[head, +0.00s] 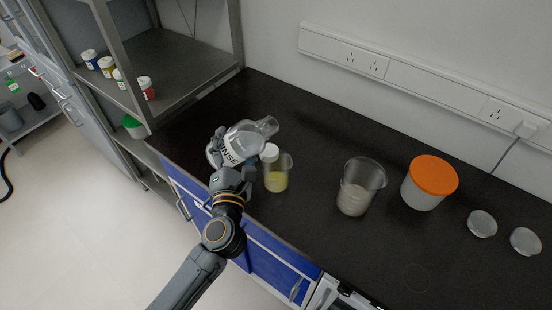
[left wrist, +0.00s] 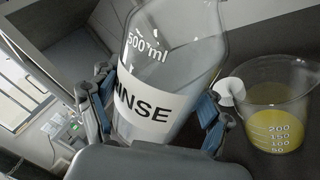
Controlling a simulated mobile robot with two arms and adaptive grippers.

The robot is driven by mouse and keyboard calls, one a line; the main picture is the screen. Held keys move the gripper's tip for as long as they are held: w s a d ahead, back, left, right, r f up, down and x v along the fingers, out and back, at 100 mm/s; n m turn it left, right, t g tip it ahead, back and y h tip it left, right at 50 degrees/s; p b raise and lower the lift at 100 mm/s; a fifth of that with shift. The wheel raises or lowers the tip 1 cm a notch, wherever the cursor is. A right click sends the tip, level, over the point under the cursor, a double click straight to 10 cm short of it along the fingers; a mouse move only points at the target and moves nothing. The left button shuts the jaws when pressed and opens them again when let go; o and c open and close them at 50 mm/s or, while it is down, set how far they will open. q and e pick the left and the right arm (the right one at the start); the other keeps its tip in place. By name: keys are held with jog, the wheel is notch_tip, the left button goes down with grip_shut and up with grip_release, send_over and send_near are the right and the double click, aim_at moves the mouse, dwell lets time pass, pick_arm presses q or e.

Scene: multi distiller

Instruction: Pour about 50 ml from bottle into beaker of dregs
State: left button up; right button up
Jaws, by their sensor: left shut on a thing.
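A clear bottle (head: 240,143) with a white label ending in "INSE" is in my left gripper (head: 222,158), tilted, with its neck to the right in the head view. The left wrist view shows the bottle (left wrist: 165,70), marked 500 ml, between the blue-padded fingers. A small beaker (head: 277,181) with yellow liquid stands just right of my gripper; it also shows in the left wrist view (left wrist: 275,105). A larger beaker (head: 361,188) with greyish-beige contents stands further right. I cannot tell which beaker holds the dregs. No liquid is seen leaving the bottle.
A white cap-like thing (head: 269,153) is by the small beaker's rim; its support is unclear. An orange-lidded tub (head: 428,184) and two round clear dishes (head: 482,223) (head: 525,241) are at the right. A metal shelf (head: 165,60) with small jars stands left. The dark bench's front right is clear.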

pick_arm(q)
jog(key=shift+s+r, duration=0.1)
jog(key=shift+s, duration=0.05)
jog(key=shift+a+m, duration=0.1)
jog(key=shift+m, duration=0.2)
jog(key=shift+b, duration=0.3)
jog(key=shift+a+f, duration=0.1)
jog(key=shift+f, duration=0.25)
jog(key=shift+f+m, duration=0.1)
jog(key=shift+m, duration=0.2)
jog(key=shift+a, duration=0.1)
dwell(0.4)
jog(key=shift+a, duration=0.1)
